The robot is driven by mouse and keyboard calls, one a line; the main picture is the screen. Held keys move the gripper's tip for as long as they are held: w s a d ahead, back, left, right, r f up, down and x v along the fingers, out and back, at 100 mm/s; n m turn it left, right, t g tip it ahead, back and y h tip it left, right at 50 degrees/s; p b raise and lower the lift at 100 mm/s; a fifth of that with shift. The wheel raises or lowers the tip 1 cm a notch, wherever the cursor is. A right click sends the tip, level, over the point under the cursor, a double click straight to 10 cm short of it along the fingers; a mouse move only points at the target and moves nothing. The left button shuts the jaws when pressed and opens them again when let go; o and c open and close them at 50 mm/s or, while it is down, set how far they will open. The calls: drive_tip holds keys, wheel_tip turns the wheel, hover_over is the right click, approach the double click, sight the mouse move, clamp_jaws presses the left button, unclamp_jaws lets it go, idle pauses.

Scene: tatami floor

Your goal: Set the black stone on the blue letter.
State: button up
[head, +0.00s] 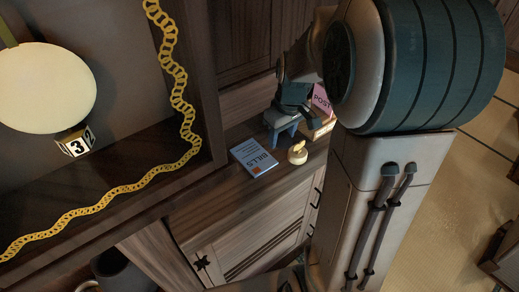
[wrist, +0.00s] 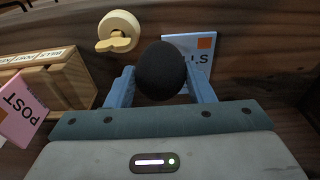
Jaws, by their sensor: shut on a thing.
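The black stone (wrist: 165,66) is round and dark, held between the blue fingers of my gripper (wrist: 163,88) in the wrist view. The blue letter (head: 254,157), a pale blue card with printed lettering and an orange stamp mark, lies flat on the wooden cabinet top in the head view. In the wrist view the letter (wrist: 203,46) shows beyond the stone, partly hidden by it and the right finger. My gripper (head: 283,126) is over the cabinet top, to the right of the letter in the head view. The stone cannot be made out there.
A wooden sorting box (wrist: 62,82) holds a pink POST card (wrist: 20,108). A framed cabinet with a yellow chain (head: 178,88) stands at left.

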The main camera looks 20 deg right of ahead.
drive_tip(key=p, duration=0.1)
hover_over(260, 162)
drive_tip(key=f, duration=0.3)
drive_tip(key=shift+s+d+f, duration=0.1)
drive_tip(key=shift+s, duration=0.15)
drive_tip(key=shift+f+p, duration=0.4)
drive_tip(key=shift+f, duration=1.7)
drive_tip(key=shift+f, duration=0.2)
drive_tip(key=o, duration=1.2)
drive_tip(key=shift+r, duration=0.1)
